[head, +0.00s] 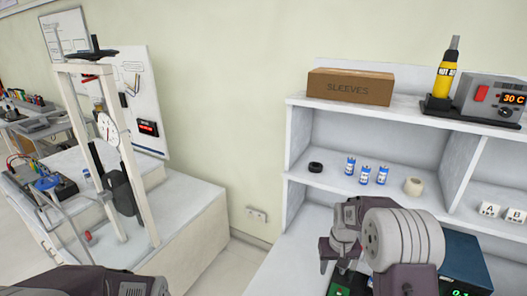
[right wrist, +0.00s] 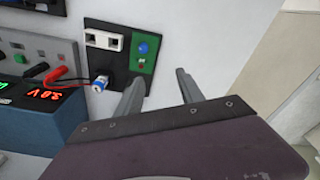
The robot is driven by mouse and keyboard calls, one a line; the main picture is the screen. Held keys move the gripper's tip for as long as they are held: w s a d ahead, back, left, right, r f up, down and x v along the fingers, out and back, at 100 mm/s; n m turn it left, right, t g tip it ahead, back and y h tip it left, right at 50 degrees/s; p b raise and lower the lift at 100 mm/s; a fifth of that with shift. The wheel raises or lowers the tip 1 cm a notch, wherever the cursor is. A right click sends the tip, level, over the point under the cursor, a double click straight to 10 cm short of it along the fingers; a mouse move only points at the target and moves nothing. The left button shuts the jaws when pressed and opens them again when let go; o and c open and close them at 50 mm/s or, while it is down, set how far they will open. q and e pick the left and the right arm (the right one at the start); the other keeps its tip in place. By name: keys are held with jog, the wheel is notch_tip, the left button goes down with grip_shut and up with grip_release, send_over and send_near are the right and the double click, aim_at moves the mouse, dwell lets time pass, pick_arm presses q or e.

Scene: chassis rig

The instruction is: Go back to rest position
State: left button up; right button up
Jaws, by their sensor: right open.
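My right gripper (head: 338,252) is low at the right of the head view, in front of the white shelf unit. In the right wrist view its two fingers (right wrist: 160,88) are spread apart with nothing between them. They point toward a black and green panel (right wrist: 118,50) with a white socket block and a blue button. I cannot tell whether a finger touches that panel. Part of my left arm (head: 90,284) shows at the bottom left; its fingers are out of the picture.
The white shelf unit (head: 297,140) holds a sleeves box (head: 350,87), several blue cells (head: 365,174) and a heated tool station (head: 490,98). A blue instrument (head: 466,262) stands beside my right arm. A white frame with a dial gauge (head: 108,128) stands left. Between the benches is a gap.

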jog(key=s+a+r+n, duration=0.1)
jog(key=s+a+r, duration=0.45)
jog(key=s, duration=0.35)
pick_arm(q)
jog(key=shift+a, duration=0.15)
pick_arm(e)
jog(key=s+a+f, duration=0.2)
jog(key=s+f, duration=0.1)
jog(key=s, duration=0.7)
jog(key=shift+s+f, duration=0.35)
jog(key=shift+s, duration=0.05)
pick_arm(q)
jog(key=shift+s, duration=0.2)
pick_arm(e)
jog(key=shift+s, duration=0.1)
pick_arm(q)
jog(key=shift+w, duration=0.1)
pick_arm(e)
jog(key=shift+d, duration=0.1)
